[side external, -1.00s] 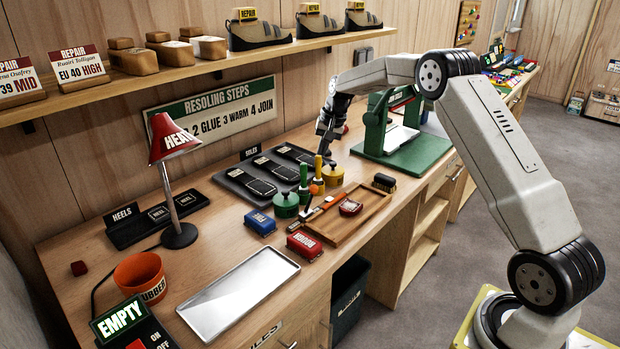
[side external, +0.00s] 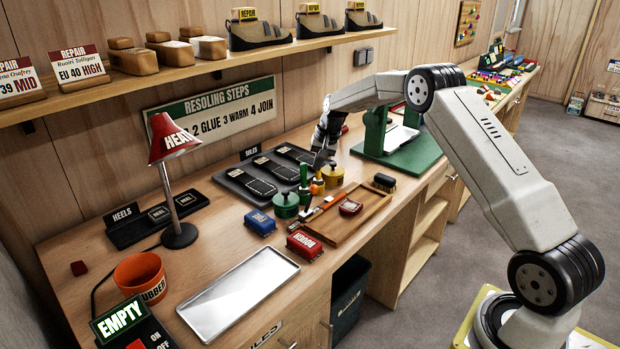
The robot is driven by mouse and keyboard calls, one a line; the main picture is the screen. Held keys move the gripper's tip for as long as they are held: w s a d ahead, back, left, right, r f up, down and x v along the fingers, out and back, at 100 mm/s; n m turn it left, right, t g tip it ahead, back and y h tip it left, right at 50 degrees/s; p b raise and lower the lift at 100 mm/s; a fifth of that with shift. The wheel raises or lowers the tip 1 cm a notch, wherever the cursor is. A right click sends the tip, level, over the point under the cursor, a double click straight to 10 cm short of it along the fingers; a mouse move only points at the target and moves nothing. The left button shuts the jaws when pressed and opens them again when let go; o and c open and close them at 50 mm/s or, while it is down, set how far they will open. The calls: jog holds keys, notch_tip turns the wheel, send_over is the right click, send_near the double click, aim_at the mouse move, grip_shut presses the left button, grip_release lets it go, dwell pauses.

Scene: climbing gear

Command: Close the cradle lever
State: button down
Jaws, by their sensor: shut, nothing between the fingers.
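The cradle is a green press-like frame with uprights on a green base plate (side external: 412,158), right of centre on the bench. A pale plate lies between its uprights. My forearm crosses in front of its top bar and hides most of it. A small red part (side external: 345,128) shows just behind my wrist; I cannot tell whether it is the cradle lever's knob. My gripper (side external: 319,161) is shut and empty, pointing down, left of the cradle and close above the bench beside the sole rack. Whether it touches anything is too small to tell.
The black sole rack (side external: 240,180) lies left of my gripper. Green and yellow pots (side external: 286,205) and upright tools stand just in front of it. A wooden tray (side external: 345,225) holds a brush and a red tin. The shelf (side external: 215,68) with shoes runs above.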

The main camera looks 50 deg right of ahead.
jog(key=x, duration=0.5)
jog(key=shift+s+a+r, duration=0.3)
jog(key=shift+s+a, duration=0.35)
jog(key=shift+s, duration=0.05)
jog(key=shift+s+a+r, duration=0.3)
jog(key=shift+s+a, duration=0.35)
jog(key=shift+a+r+h, duration=0.45)
jog(key=shift+a+h, duration=0.2)
jog(key=shift+h, duration=0.25)
dwell(0.3)
jog(key=shift+a, duration=0.1)
jog(key=n+h, duration=0.1)
jog(key=h, duration=0.6)
send_over(310, 199)
jog(key=w+a, duration=0.2)
jog(key=a, duration=0.1)
jog(key=shift+s+d+r, duration=0.15)
jog(key=shift+r, duration=0.5)
